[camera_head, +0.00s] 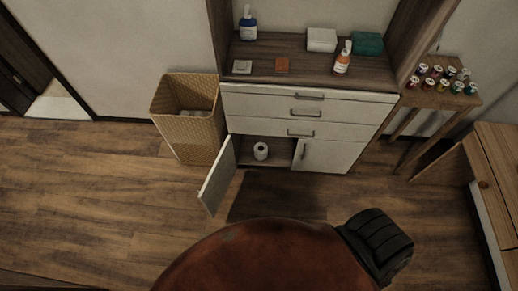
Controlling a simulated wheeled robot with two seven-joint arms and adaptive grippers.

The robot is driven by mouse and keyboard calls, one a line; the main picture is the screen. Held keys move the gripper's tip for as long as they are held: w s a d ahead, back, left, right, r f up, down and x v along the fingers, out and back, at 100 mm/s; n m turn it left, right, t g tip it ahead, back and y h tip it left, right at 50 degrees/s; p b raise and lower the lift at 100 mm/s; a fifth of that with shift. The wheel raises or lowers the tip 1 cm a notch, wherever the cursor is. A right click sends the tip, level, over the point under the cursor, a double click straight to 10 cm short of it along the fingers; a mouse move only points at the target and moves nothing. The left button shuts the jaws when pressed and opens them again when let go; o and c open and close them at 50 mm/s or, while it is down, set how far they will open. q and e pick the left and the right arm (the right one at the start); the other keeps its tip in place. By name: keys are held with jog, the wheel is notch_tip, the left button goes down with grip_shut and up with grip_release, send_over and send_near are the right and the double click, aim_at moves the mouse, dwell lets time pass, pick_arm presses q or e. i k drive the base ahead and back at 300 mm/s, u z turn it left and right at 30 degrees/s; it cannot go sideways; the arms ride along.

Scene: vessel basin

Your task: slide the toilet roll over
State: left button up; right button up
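A white toilet roll (261,151) stands upright inside the lower left compartment of the cabinet (308,103). The compartment's door (218,174) is swung open to the left. There is bare room to the right of the roll in the compartment. Neither of my grippers shows in the head view, and nothing is seen touching the roll.
A woven basket (188,138) stands left of the cabinet. The right cabinet door (322,156) is shut. Bottles, boxes and small items stand on the cabinet top. A side table (440,97) with several small cans is at the right. The wooden floor at left is clear.

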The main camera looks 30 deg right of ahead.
aim_at(261, 149)
jog(key=u, duration=0.25)
jog(key=i, duration=1.05)
jog(key=z, duration=0.95)
